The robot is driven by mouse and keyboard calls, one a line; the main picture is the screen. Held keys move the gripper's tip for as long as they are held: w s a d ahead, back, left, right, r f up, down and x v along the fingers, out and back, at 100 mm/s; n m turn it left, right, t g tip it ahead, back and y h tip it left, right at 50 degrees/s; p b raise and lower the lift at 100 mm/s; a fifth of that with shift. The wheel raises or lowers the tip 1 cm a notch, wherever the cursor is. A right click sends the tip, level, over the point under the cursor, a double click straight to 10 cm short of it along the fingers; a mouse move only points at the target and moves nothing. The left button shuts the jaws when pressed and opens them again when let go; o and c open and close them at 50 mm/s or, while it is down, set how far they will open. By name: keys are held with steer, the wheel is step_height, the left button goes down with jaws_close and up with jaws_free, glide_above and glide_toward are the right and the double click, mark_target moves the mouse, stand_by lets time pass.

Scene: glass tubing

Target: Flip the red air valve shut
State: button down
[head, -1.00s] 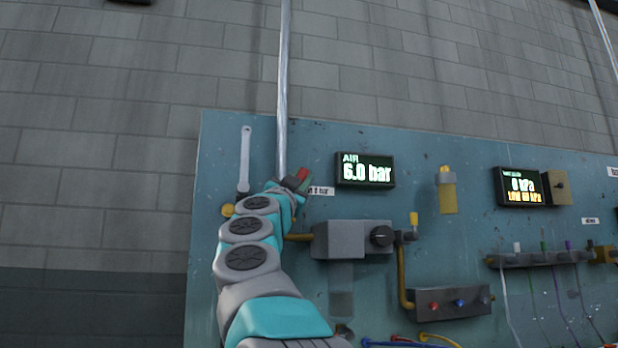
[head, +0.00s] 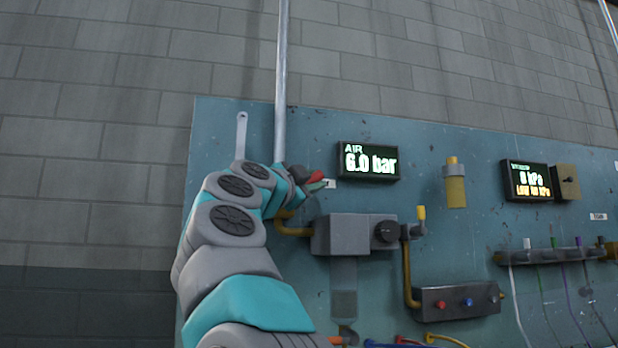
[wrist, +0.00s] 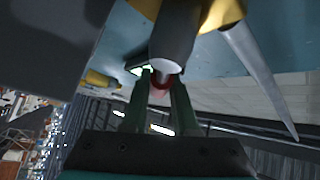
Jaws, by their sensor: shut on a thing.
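The red air valve handle (head: 317,176) shows in the head view at the end of my arm, beside the vertical grey pipe, pointing right and slightly up. My gripper (head: 315,184) is at the handle, with a green finger just below it. In the wrist view my gripper (wrist: 160,100) has its two green fingers on either side of the red handle (wrist: 159,88), shut on it. A grey cylindrical part (wrist: 173,45) stands over the handle there. The valve body is mostly hidden by my arm in the head view. The air display (head: 368,162) reads 6.0 bar.
The vertical pipe (head: 281,80) rises behind my wrist. A spanner (head: 241,135) hangs to the left on the blue panel (head: 310,120). A grey regulator box (head: 352,235) with yellow piping sits below right. A second display (head: 528,180) is farther right.

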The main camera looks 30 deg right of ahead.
steer(key=shift+s+d+f+m+g, duration=0.15)
steer(key=shift+f+m+g, duration=0.2)
steer(key=shift+m+g, duration=0.2)
steer(key=c, duration=0.7)
jaws_free()
steer(key=shift+b+v, duration=0.75)
steer(key=shift+v, duration=3.2)
steer(key=shift+r, duration=0.1)
